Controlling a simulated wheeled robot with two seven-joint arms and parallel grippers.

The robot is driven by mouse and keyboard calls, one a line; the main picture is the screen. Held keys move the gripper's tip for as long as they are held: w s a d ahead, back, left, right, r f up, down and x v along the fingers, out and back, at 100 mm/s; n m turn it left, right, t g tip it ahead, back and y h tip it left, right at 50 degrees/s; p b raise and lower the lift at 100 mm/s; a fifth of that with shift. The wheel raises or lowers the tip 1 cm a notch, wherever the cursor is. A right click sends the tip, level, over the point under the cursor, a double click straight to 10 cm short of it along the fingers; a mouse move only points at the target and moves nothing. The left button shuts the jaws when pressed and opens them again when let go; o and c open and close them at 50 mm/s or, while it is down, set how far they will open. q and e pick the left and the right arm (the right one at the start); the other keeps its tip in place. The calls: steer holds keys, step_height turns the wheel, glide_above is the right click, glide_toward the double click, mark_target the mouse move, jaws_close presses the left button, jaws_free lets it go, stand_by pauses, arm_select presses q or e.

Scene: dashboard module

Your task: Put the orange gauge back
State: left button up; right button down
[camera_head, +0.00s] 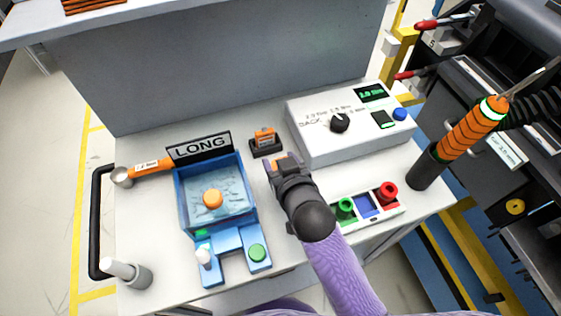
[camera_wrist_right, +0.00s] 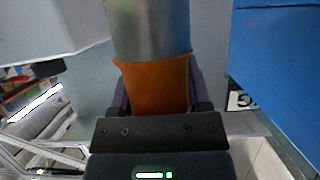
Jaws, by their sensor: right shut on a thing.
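My right gripper (camera_head: 282,163) is over the middle of the bench, to the right of the blue tray. It is shut on the orange gauge (camera_head: 281,160), and only a small part of the gauge shows between the fingers. In the right wrist view the orange gauge (camera_wrist_right: 155,85) sits between the fingers, with a grey metal cylindrical part beyond it. Whether the gauge touches the bench cannot be told. My left gripper is not in view.
The blue tray (camera_head: 181,200) has a "LONG" sign (camera_head: 200,146) behind it. An orange-handled tool (camera_head: 152,166) lies to its left. A white control box (camera_head: 340,146) stands back right. A button panel (camera_head: 367,207) and black holder (camera_head: 425,168) with an orange tool (camera_head: 470,130) are right.

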steer(key=shift+f+b, duration=0.3)
steer(key=shift+f, duration=0.3)
steer(key=shift+c, duration=0.2)
jaws_free()
steer(key=shift+r, duration=0.1)
steer(key=shift+r, duration=0.4)
steer(key=p+v, duration=0.4)
steer(key=v, duration=0.8)
steer(key=shift+r, duration=0.2)
